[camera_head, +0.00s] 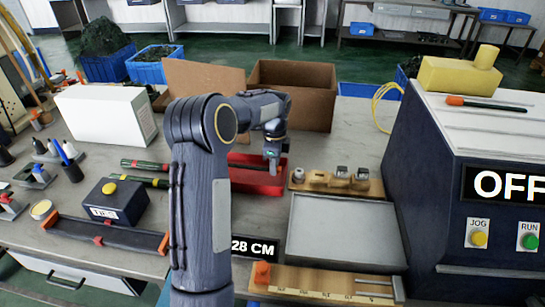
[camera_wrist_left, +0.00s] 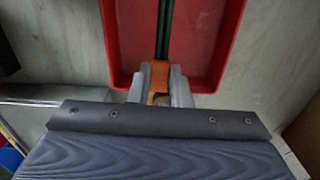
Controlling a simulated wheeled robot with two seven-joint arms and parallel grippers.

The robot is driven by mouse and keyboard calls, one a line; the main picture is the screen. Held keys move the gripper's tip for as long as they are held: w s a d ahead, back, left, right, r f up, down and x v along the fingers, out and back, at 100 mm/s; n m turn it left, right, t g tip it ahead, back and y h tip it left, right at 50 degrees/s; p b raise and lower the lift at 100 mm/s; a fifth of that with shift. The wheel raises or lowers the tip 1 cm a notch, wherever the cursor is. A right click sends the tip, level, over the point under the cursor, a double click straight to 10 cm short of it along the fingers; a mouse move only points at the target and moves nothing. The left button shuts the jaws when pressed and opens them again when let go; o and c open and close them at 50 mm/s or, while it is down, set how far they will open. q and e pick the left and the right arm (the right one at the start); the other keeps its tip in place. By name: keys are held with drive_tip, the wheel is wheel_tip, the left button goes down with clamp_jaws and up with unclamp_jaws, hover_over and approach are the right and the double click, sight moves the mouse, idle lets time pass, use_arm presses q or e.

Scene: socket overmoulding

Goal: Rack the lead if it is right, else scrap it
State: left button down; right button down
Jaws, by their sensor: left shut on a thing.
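My left gripper (camera_head: 272,165) reaches down at the red tray (camera_head: 245,186) in the middle of the bench. In the left wrist view its fingers (camera_wrist_left: 160,85) are shut on the orange end of the lead (camera_wrist_left: 160,74). The lead's dark cable (camera_wrist_left: 165,30) runs away from the fingers across the red tray, which also shows there (camera_wrist_left: 213,50). I cannot tell whether the lead touches the tray floor. In the head view the lead is too small to make out. My right gripper is not in view.
A wooden block with metal fittings (camera_head: 318,183) and a grey tray (camera_head: 345,232) lie to the right. A ruled board (camera_head: 325,286) is at the front, near a "28 CM" label. The machine (camera_head: 430,170) reads OFF. Cardboard boxes (camera_head: 291,90) stand behind.

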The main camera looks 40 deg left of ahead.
sight(268, 179)
use_arm(q)
drive_tip(key=shift+a+f, duration=0.25)
drive_tip(key=shift+a, duration=0.3)
drive_tip(key=shift+a+f, duration=0.2)
drive_tip(key=shift+a, duration=0.35)
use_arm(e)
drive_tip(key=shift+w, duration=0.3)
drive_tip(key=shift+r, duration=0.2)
